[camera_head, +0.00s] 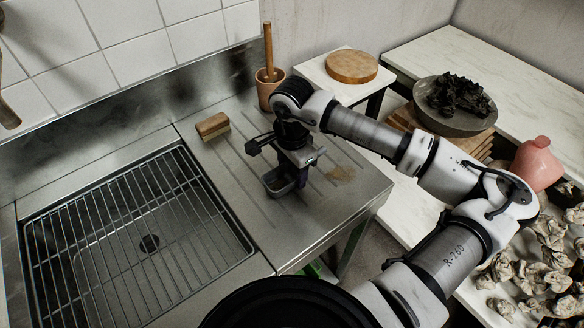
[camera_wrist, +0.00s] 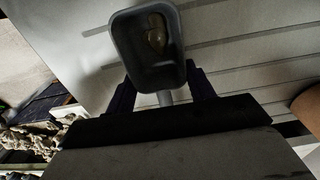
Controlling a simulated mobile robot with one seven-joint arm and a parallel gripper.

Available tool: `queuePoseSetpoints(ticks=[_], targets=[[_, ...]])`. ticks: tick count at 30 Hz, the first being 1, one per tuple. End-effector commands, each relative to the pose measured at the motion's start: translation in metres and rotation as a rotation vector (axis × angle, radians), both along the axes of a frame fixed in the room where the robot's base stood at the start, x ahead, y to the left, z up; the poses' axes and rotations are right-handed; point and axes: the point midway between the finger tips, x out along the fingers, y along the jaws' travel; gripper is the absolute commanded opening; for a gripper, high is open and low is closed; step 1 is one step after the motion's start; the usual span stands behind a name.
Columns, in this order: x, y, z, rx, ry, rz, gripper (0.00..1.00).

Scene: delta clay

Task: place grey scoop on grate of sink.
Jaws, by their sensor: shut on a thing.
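The grey scoop (camera_head: 279,182) is a small open metal box at the end of my gripper (camera_head: 292,170), over the ribbed drainboard. In the wrist view the scoop (camera_wrist: 147,48) shows its open top, with something yellowish-brown visible in it. My gripper (camera_wrist: 163,95) is shut on the scoop's short handle, between two dark fingers. Whether the scoop touches the drainboard is hard to tell. The grate (camera_head: 92,212) is a wire rack over the sink basin at the left, with a drain (camera_head: 149,243) under it. The grate is bare.
A terracotta pot (camera_head: 268,88) with a wooden handle stands behind my gripper. A bowl of dark lumps (camera_head: 455,118), a pink vessel (camera_head: 537,163) and crumpled clay pieces are at the right.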

Motion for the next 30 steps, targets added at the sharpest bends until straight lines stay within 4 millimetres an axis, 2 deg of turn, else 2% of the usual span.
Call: queuePoseSetpoints(ticks=[2,3,8,16,21,23,30], targets=[[0.000,0.000,-0.003,-0.001,-0.001,0.000,0.31],[0.000,0.000,-0.003,0.000,0.000,0.000,0.55],[0.000,0.000,-0.002,0.000,0.000,0.000,0.75],[0.000,0.000,-0.001,0.000,0.000,0.000,0.75],[0.001,0.000,0.006,0.000,-0.003,0.000,0.75],[0.001,0.000,0.015,-0.001,-0.005,0.000,0.75],[0.001,0.000,0.068,-0.003,-0.005,0.000,0.75]])
